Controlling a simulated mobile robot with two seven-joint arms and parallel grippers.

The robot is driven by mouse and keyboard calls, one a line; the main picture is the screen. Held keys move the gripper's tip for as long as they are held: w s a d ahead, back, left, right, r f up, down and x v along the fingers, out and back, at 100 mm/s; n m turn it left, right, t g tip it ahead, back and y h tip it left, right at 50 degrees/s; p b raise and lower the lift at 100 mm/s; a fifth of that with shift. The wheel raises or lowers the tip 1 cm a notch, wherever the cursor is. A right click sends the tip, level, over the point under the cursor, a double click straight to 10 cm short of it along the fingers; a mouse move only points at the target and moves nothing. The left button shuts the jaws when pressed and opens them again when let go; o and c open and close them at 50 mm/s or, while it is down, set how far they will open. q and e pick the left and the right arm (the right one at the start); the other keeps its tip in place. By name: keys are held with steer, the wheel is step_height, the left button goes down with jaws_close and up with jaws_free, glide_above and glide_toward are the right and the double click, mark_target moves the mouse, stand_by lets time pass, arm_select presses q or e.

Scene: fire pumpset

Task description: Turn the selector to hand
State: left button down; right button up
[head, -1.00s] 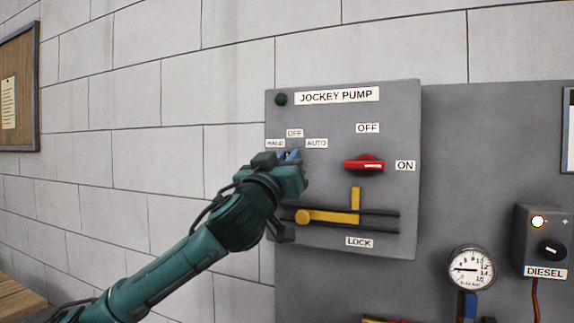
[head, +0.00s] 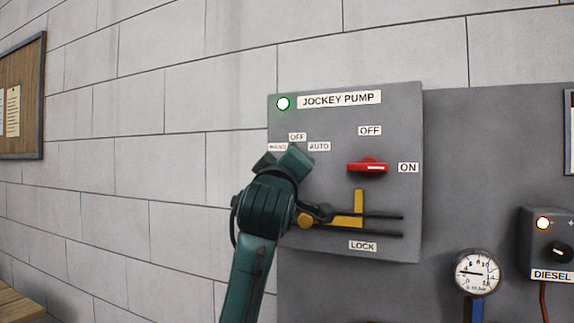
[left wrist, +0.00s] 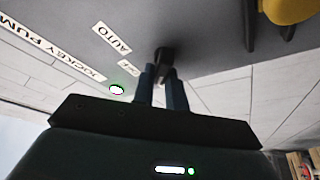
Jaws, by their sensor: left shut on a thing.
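The grey jockey pump panel (head: 395,120) has a selector with HAND, OFF and AUTO labels (head: 298,138) at its upper left. In the head view the selector knob is hidden behind my left gripper (head: 285,162). In the left wrist view the dark selector knob (left wrist: 163,54) sits between the tips of my left gripper (left wrist: 165,74), which is shut on it. The knob's exact pointing cannot be told from the head view. The round lamp (head: 283,104) above glows green; it also shows lit in the left wrist view (left wrist: 117,90). My right gripper is not in view.
A red OFF/ON switch (head: 367,167) sits right of the selector. A yellow lever (head: 350,221) with dark lock bars is below, close to my left wrist. A pressure gauge (head: 478,272) and diesel box (head: 545,245) stand farther right.

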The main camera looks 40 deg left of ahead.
arm_select(q)
steer(key=shift+w+d+f, duration=0.15)
steer(key=shift+f, duration=0.15)
steer(key=c, duration=1.5)
jaws_free()
steer(key=shift+o, duration=0.3)
steer(key=shift+r, duration=0.15)
steer(key=b+v, duration=0.2)
steer(key=v, duration=1.1)
steer(key=shift+b, duration=0.4)
